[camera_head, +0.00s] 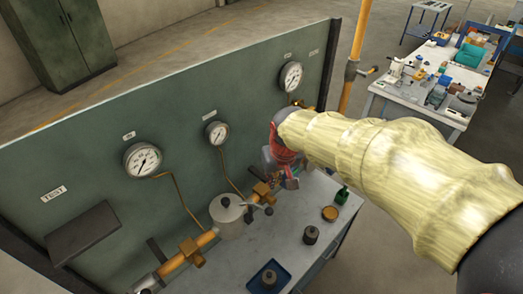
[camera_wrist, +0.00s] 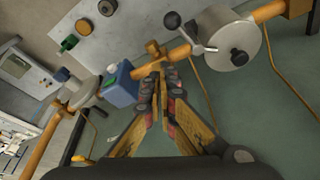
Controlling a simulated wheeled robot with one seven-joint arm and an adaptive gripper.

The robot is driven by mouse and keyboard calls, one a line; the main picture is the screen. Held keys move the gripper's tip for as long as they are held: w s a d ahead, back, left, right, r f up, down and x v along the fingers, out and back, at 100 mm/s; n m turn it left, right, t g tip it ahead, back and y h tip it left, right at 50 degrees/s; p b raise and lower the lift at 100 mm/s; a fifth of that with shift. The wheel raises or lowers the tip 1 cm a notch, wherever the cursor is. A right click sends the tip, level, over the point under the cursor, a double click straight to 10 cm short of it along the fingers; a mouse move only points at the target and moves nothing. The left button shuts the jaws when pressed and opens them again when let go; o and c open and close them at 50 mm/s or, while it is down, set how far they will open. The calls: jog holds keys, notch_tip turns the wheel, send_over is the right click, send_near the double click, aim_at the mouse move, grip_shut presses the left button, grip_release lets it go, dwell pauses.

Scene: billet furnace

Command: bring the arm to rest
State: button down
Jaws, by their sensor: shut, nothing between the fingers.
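My arm wears a pale yellow sleeve and reaches in from the right in the head view, over the bench by the green gauge panel (camera_head: 90,140). My gripper (camera_head: 287,180) is close to the panel, partly hidden by my own wrist. In the wrist view my gripper (camera_wrist: 162,75) has its fingertips together with nothing held between them. The fingertips appear near the yellow pipe (camera_wrist: 178,54); I cannot tell whether they touch it.
A round grey valve body (camera_head: 228,215) with a lever sits on the pipe. Gauges (camera_head: 143,159) line the panel. The grey bench (camera_head: 315,255) carries a blue tray (camera_head: 268,277) and small parts. A cluttered worktable (camera_head: 425,110) stands behind at right, with open floor between.

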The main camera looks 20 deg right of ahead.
jog(key=s+f+t+b, duration=0.1)
jog(key=s+f+b, duration=0.4)
jog(key=s+b, duration=0.4)
jog(key=s+d+f+t+b, duration=0.1)
jog(key=s+f+b, duration=0.5)
jog(key=s+b, duration=0.4)
jog(key=shift+s+d+f+b, duration=0.15)
jog(key=shift+d+f+b, duration=0.05)
jog(key=shift+d+b, duration=0.1)
